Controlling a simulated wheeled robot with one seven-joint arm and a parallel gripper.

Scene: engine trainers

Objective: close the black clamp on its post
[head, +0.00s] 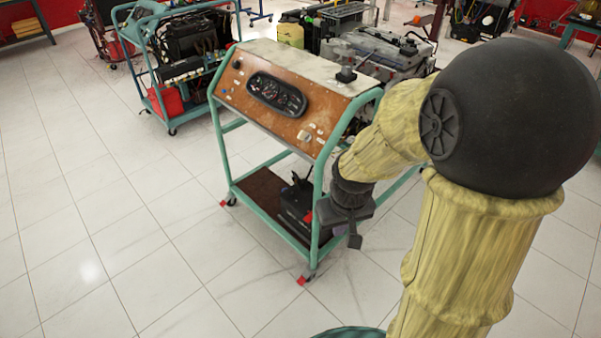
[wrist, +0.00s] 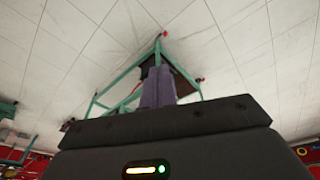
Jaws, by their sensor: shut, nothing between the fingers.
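A black battery (head: 295,203) with a bit of red on its side sits on the lower shelf of the teal engine trainer cart. Thin dark parts stand up from its top, but the black clamp and its post are too small to tell apart. My gripper (head: 354,241) points down in front of the cart's near right leg, to the right of the battery in the head view and apart from it. Its fingers are together and empty in the wrist view (wrist: 158,86), where they hide part of the cart's shelf and the battery.
The teal cart frame (head: 318,200) has upright legs and a brown sloping instrument panel (head: 278,95) above the shelf. An engine (head: 378,52) sits behind the panel. Another teal trainer (head: 180,60) stands at the back left. The tiled floor (head: 110,220) at left is clear.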

